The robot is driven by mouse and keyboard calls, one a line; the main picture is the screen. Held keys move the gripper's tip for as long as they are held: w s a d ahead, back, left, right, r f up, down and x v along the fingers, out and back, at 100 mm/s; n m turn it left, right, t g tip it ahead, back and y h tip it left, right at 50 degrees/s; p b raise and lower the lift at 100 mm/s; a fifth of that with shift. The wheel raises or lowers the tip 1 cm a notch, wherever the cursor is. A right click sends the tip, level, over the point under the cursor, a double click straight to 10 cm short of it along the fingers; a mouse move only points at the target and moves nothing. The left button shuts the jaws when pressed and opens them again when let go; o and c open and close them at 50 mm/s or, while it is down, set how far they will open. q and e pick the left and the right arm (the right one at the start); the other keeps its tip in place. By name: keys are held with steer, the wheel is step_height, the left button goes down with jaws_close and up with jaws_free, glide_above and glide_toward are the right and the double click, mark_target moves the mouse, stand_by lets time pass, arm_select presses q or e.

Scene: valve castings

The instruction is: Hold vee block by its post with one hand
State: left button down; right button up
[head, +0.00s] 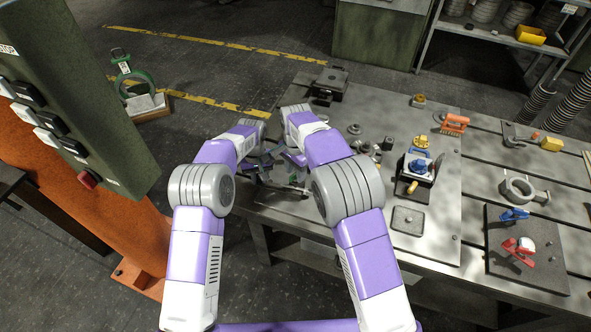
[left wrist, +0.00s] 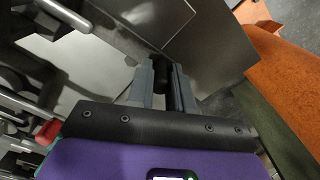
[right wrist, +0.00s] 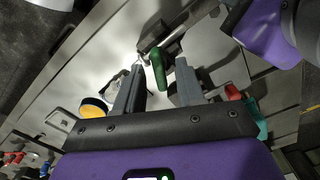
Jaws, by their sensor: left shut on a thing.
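My left gripper (left wrist: 163,80) is shut on a short dark post (left wrist: 162,65), seen between its fingertips in the left wrist view. I take it as the vee block's post; the block's own shape cannot be made out there. In the head view my left gripper (head: 252,163) is at the table's left end, partly hidden by my arms. My right gripper (right wrist: 158,88) is open close beside it. A green handle (right wrist: 158,70) shows between its spread fingers, and I cannot tell whether it touches them.
The steel table (head: 330,215) carries small metal parts, a blue-topped fixture (head: 418,166) and an orange brush (head: 455,123) to the right. A dark block (head: 330,84) sits at the back corner. An orange post with a green control box (head: 75,120) stands close on the left.

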arm_select(q)
steer(key=shift+r, duration=0.1)
arm_select(e)
step_height(320, 180, up, 12)
stand_by(0.5)
arm_select(q)
steer(key=c, duration=0.9)
jaws_free()
steer(key=shift+c, duration=0.2)
